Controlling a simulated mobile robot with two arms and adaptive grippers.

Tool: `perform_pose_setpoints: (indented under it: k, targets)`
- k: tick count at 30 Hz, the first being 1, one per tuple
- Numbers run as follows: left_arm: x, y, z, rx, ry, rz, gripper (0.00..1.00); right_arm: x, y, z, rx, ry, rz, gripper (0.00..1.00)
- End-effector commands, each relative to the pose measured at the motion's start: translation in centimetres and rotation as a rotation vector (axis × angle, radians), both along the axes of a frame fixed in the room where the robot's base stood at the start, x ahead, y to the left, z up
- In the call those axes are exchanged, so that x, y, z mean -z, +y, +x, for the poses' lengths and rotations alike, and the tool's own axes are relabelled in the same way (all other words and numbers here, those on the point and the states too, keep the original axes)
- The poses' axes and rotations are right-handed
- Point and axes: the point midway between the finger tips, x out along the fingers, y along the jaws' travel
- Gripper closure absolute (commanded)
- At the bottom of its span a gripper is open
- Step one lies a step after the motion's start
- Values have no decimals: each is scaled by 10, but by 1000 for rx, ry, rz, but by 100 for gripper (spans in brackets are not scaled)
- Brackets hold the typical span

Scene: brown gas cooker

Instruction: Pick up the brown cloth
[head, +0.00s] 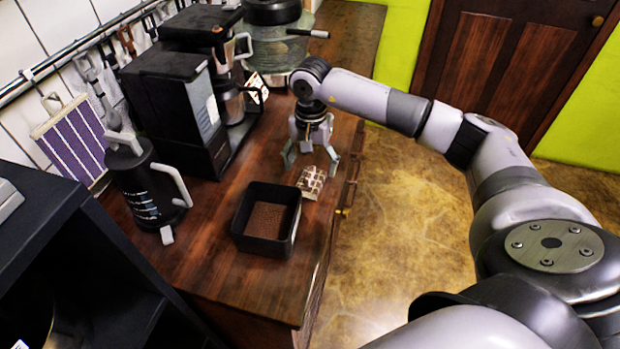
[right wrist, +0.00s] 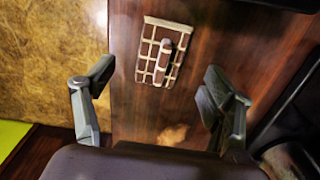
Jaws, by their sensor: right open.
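The brown cloth (head: 311,181), with a cream checked pattern, lies on the wooden counter near its right edge in the head view. In the right wrist view the cloth (right wrist: 150,66) lies flat, with a small raised strip across its middle. My right gripper (head: 311,160) is open and empty and points down at the counter just behind the cloth. In the right wrist view its fingers (right wrist: 158,74) are spread wide, one to each side of the cloth's near end, and the cloth is not gripped. My left gripper is not in view.
A black open box (head: 250,239) with a brown textured inside stands in front of the cloth. A black coffee machine (head: 180,110) and a black kettle (head: 140,190) stand to the left. Another checked piece (head: 257,86) is by the machine. The counter's right edge is close.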

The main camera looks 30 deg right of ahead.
Motion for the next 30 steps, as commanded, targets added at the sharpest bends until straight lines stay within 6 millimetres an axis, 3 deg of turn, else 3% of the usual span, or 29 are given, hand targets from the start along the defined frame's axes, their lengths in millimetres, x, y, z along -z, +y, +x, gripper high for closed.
perform_pose_setpoints:
  k: [5,9,18,30]
  targets:
    - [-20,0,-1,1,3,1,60,22,1,2,1,7,1,23]
    - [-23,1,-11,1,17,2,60,42,0,3,2,4,1,23]
    - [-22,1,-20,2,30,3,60,49,0,3,0,0,0,23]
    - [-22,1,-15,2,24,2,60,48,0,3,0,1,0,49]
